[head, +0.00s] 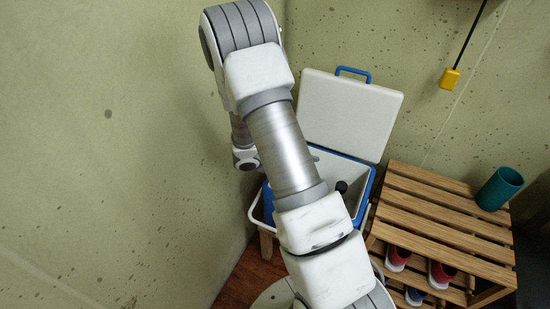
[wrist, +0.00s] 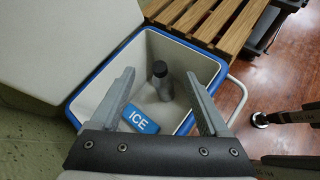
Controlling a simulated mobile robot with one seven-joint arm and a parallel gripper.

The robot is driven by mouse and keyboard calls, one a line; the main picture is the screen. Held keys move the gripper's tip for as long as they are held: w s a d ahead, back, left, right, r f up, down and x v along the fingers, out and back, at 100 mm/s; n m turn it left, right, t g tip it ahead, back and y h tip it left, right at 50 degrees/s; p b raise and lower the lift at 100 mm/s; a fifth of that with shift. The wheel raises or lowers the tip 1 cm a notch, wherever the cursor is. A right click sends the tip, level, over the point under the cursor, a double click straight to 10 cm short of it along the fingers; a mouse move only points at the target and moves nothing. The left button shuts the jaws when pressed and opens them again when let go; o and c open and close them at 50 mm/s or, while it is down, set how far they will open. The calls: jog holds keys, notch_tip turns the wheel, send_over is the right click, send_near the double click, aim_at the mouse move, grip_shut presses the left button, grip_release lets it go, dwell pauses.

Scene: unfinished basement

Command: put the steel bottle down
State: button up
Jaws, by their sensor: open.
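The steel bottle (wrist: 162,88), grey with a dark cap, stands inside the open cooler (wrist: 188,45), which has white walls and a blue rim. In the head view its dark cap (head: 341,186) shows inside the cooler (head: 368,190), partly behind my arm. In the wrist view my gripper (wrist: 159,72) is open, with one finger on each side of the bottle in the picture and a gap on both sides. It holds nothing. My gripper is hidden behind my arm in the head view.
A blue ice pack (wrist: 138,119) lies in the cooler beside the bottle. The cooler's white lid (head: 345,112) stands open against the wall. A slatted wooden rack (head: 440,215) stands right of the cooler, with a teal cup (head: 498,188) on top and shoes (head: 441,273) below.

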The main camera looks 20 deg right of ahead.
jog(key=s+a+r+m+y, duration=0.3)
jog(key=a+r+m, duration=0.1)
jog(key=r, duration=0.4)
jog(key=s+a+r+m+y, duration=0.2)
jog(key=s+a+r+m, duration=0.15)
jog(key=r, duration=0.55)
jog(key=s+a+r+m+t+y, duration=0.6)
jog(key=a+r, duration=0.5)
jog(key=a, duration=0.2)
jog(key=shift+s+r+t, duration=0.35)
jog(key=shift+s+t, duration=0.15)
jog(key=shift+s, duration=0.65)
jog(key=shift+a, duration=0.1)
